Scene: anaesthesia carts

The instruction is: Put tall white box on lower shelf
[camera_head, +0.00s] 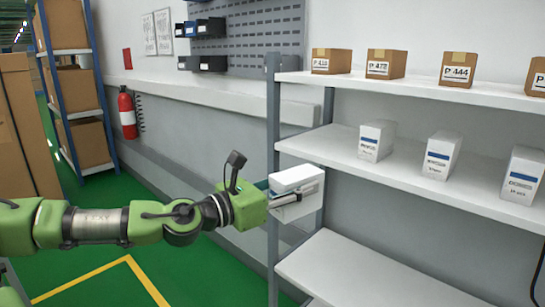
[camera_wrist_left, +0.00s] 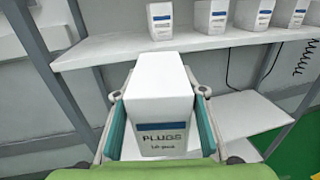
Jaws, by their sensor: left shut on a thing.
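My left gripper (camera_head: 297,192) is shut on a tall white box (camera_head: 299,178). In the left wrist view the same box (camera_wrist_left: 160,105) sits between the two fingers (camera_wrist_left: 158,128), with a blue band and the word "PLUGS" on its face. The gripper holds it at the left end of the shelf unit, beside the post. The lower shelf (camera_head: 350,275) is bare and lies below and to the right of the box. It also shows in the left wrist view (camera_wrist_left: 254,112). My right gripper is not in view.
The middle shelf (camera_head: 340,150) carries several white boxes with blue bands, one of them a box (camera_head: 376,140) at its left. The top shelf (camera_head: 420,91) holds brown cartons (camera_head: 386,63). A grey post (camera_head: 273,130) stands at the unit's left edge.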

